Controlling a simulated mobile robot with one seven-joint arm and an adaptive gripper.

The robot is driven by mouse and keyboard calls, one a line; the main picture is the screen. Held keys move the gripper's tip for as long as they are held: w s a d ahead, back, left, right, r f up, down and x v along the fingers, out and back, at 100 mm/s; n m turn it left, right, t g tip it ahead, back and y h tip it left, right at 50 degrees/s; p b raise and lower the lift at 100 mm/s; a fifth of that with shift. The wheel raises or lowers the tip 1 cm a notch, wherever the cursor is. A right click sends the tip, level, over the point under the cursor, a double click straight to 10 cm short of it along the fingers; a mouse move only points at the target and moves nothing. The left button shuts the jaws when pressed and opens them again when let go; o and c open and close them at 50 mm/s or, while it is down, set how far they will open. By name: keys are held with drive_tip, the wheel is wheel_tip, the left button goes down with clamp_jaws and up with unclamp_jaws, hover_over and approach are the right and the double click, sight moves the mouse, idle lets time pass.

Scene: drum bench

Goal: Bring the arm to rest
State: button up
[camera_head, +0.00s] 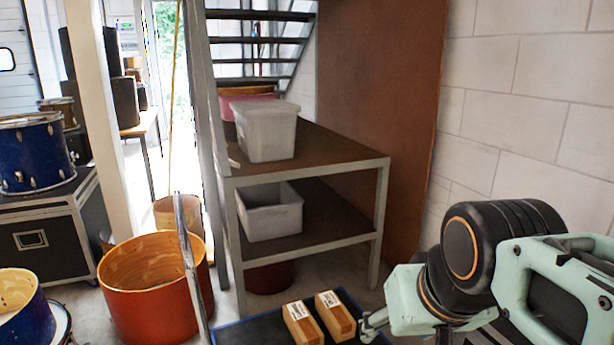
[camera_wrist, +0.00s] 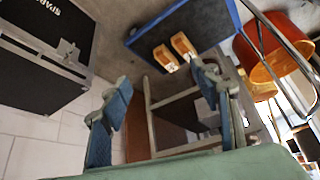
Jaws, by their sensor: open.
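My arm reaches in from the right of the head view. My gripper (camera_head: 372,325) is at the lower middle, just right of two wooden blocks. In the wrist view, my gripper (camera_wrist: 160,82) has its two blue-padded fingers spread wide with nothing between them. The left block (camera_head: 302,323) and the right block (camera_head: 335,315) lie side by side, apart, each with a white label. They rest on a dark surface with a blue edge (camera_head: 350,297). The wrist view also shows this blue-edged surface (camera_wrist: 205,20), beyond the fingertips.
A metal-framed shelf (camera_head: 310,160) holds a grey bin (camera_head: 265,130) on top and another (camera_head: 270,212) below. An orange drum (camera_head: 150,300) stands left of it. A white block wall (camera_head: 540,80) is close on the right. A black case (camera_wrist: 45,50) shows in the wrist view.

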drive_tip(key=s+d+f, duration=0.1)
drive_tip(key=s+f, duration=0.3)
drive_tip(key=s, duration=0.1)
wheel_tip(320, 180, up, 38)
drive_tip(key=p, duration=3.7)
drive_tip(key=shift+w+m, duration=0.3)
drive_tip(key=shift+w, duration=0.1)
